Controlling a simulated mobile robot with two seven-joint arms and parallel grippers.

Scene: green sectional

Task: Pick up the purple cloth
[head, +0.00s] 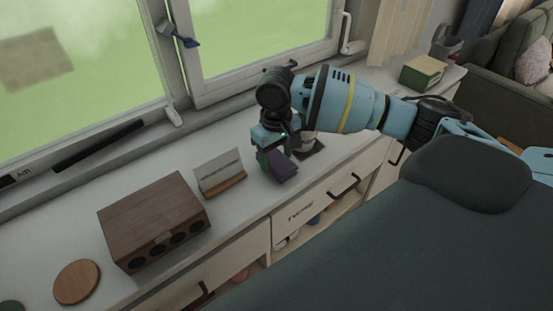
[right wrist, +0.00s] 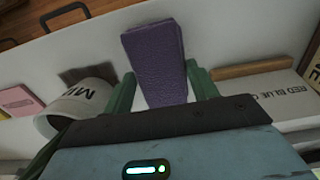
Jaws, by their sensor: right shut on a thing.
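The purple cloth (head: 284,168) is a folded block near the front edge of the white counter. My right gripper (head: 271,158) points down at it from above and is shut on it. In the right wrist view the cloth (right wrist: 154,62) stands between the two green fingers (right wrist: 163,92), and its far end sticks out past them. I cannot tell whether its underside touches the counter. My left gripper is not in view.
A white lettered cup (right wrist: 80,104) stands close to one finger. A card in a wooden holder (head: 220,174) stands left of the gripper. Farther left are a brown wooden box (head: 153,213) and a round wooden disc (head: 77,282). The window (head: 255,45) is behind.

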